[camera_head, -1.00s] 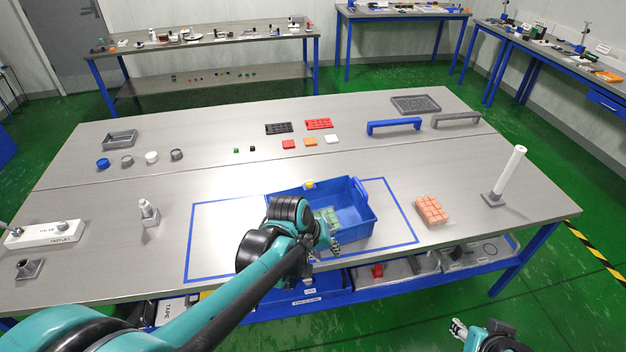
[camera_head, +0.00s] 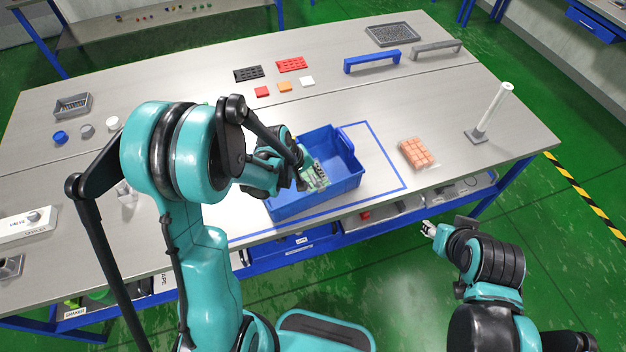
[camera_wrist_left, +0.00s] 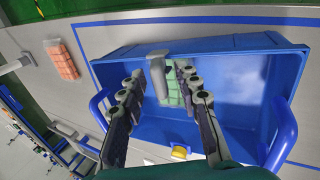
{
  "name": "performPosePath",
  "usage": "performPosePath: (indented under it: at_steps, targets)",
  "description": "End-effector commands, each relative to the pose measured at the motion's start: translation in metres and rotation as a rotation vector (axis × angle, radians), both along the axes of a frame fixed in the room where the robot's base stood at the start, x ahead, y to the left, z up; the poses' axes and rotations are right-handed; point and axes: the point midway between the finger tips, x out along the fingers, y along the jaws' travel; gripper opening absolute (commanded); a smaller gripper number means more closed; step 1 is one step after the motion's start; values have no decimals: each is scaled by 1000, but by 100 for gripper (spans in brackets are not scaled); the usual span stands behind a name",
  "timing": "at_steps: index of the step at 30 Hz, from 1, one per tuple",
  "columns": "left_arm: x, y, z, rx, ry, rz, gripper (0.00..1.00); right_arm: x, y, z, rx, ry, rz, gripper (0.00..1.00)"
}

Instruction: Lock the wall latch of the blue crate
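The blue crate (camera_head: 345,180) stands on the steel table inside a blue taped outline. It also fills much of the left wrist view (camera_wrist_left: 240,75), with a blue handle at each end. A small yellow piece (camera_wrist_left: 180,152) sits on one long wall; I cannot tell if it is the latch or how it is set. Green pieces (camera_head: 315,178) lie inside the crate. My left gripper (camera_wrist_left: 172,78) is over the crate, fingers apart with nothing clearly held. A grey piece (camera_wrist_left: 158,56) by its left fingertip is unclear. My right gripper (camera_head: 430,229) is off the table's front edge, too small to judge.
Orange blocks (camera_head: 417,153) and a white post on a grey base (camera_head: 493,110) stand right of the crate. Blue (camera_head: 372,60) and grey handles and coloured tiles lie behind. A lower shelf holds grey bins. The table between crate and blocks is clear.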

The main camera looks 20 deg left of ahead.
Motion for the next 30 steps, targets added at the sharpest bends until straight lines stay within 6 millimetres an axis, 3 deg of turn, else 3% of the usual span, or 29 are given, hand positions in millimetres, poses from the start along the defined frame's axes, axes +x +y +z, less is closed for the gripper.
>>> performPosePath:
  at_steps: [10, 14, 21, 30]
  targets:
    - [2, -2, -5, 1, -1, 0, 33, 0, 0, -1, 0, 0, 0, 40]
    - [2, -2, -5, 1, -1, 0, 0, 0, 0, -1, 0, 0, 0, 40]
    - [1, -1, -7, -7, -7, 1, 0, 0, 0, -4, 0, 0, 0, 40]
    - [-5, 6, -15, -138, -125, 4, 0, 0, 0, -39, 0, 0, 0, 40]
